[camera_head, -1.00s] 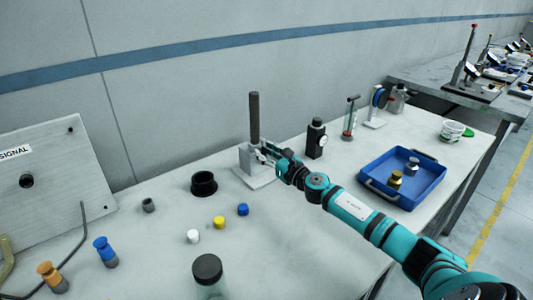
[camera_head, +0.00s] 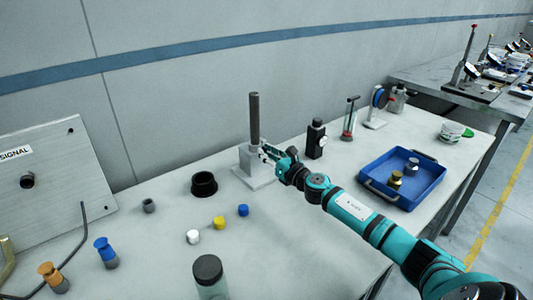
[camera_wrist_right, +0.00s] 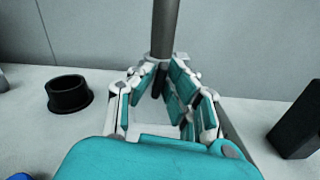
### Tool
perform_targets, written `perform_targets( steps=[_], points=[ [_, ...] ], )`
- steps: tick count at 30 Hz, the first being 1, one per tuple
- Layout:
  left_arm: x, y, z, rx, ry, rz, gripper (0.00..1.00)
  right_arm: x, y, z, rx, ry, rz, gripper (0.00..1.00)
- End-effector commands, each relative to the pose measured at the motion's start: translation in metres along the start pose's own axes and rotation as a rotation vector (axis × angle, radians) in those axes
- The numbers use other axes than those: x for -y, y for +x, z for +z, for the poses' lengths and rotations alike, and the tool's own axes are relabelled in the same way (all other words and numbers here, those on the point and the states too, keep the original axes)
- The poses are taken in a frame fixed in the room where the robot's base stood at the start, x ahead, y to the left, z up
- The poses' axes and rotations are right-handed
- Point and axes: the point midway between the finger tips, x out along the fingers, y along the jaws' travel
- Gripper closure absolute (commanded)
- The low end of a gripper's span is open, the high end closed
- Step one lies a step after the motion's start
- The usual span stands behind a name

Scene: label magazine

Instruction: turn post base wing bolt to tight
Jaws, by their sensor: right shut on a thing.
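The post (camera_head: 254,118) is a dark upright rod standing in a light grey post base (camera_head: 250,176) near the wall. In the right wrist view the post (camera_wrist_right: 165,28) rises behind my fingers. My right gripper (camera_head: 266,154) is at the right side of the base, just below the rod. In the right wrist view my right gripper (camera_wrist_right: 161,82) has its fingers closed in around something small and dark at the base. The wing bolt itself is mostly hidden by the fingers, so its angle cannot be read. My left gripper is not in view.
A black ring cup (camera_head: 204,186) stands left of the base and a black gauge block (camera_head: 316,140) stands to its right. Small caps, such as the yellow one (camera_head: 218,223), lie in front. A blue tray (camera_head: 374,189) is at the right.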

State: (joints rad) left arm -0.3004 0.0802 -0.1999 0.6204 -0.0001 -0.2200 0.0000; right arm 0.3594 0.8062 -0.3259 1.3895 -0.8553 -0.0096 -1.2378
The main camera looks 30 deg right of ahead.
Motion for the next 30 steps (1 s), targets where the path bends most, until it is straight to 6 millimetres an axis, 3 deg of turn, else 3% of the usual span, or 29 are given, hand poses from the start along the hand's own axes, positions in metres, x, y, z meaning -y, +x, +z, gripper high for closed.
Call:
perform_targets(
  steps=[30],
  points=[
    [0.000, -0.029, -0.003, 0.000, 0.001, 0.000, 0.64, 0.004, 0.000, 0.001, 0.002, 0.961, -0.001, 1.00]
  ],
)
